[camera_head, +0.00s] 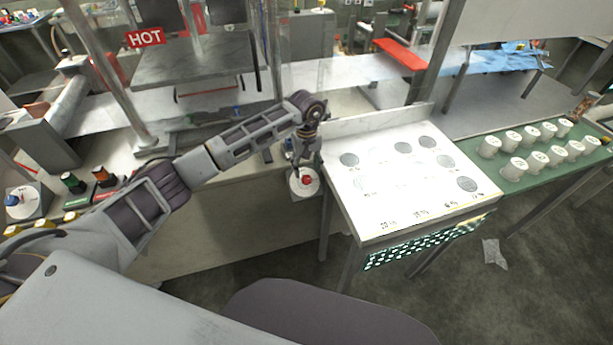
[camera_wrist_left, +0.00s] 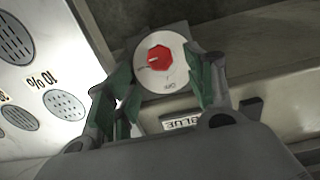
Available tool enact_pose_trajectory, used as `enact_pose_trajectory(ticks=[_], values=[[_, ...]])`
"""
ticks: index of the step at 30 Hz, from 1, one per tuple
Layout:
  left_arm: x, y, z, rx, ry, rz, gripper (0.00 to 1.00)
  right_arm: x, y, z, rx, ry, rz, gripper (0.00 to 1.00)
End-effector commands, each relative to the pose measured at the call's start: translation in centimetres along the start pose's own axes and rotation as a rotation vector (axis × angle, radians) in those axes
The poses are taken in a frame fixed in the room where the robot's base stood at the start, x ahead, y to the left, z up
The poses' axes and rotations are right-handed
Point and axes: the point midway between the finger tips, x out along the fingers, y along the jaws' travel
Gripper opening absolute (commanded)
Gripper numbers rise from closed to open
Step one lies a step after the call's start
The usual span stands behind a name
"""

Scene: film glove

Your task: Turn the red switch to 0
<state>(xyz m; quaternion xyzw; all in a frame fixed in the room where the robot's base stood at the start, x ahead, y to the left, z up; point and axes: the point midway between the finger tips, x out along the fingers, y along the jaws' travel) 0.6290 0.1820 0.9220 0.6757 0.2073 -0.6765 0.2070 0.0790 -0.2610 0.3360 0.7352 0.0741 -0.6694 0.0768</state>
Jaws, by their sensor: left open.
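The red switch (camera_head: 307,180) is a small red knob on a round white dial plate, on the front of the machine beside the white table. It also shows in the left wrist view as a red octagonal knob (camera_wrist_left: 158,59) with a light mark on its left part. The white dial (camera_wrist_left: 165,82) around it bears the letters OFF, seen upside down. My left gripper (camera_head: 303,165) is at the switch, and in the wrist view its open green-padded fingers (camera_wrist_left: 163,88) stand on either side of the dial. Whether they touch it I cannot tell. My right gripper is not in view.
A white table (camera_head: 400,190) with grey discs stands right of the switch, its edge close to my gripper. White cups (camera_head: 537,160) stand on a green table at right. A HOT sign (camera_head: 145,38) hangs behind.

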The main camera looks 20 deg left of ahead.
Motion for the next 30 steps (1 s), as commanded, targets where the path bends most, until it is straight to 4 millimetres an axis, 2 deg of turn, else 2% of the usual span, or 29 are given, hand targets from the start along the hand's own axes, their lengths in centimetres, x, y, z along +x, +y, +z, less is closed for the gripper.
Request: enact_pose_trajectory(ticks=[6, 12, 18, 26, 30], values=[[2.9, 0.0, 0.0, -0.001, -0.001, 0.000, 0.54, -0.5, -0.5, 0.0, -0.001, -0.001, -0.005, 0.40], [4.8, 0.0, 0.0, 0.000, 0.000, 0.001, 0.54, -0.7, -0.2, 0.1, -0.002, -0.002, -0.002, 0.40], [5.7, 0.0, 0.0, 0.000, 0.000, 0.000, 0.54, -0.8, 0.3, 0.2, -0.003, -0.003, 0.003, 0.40], [5.7, 0.0, 0.0, 0.000, 0.000, 0.000, 0.54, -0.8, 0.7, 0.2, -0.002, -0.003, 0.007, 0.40], [5.7, 0.0, 0.0, 0.000, 0.001, 0.000, 0.39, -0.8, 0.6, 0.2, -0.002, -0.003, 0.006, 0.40]])
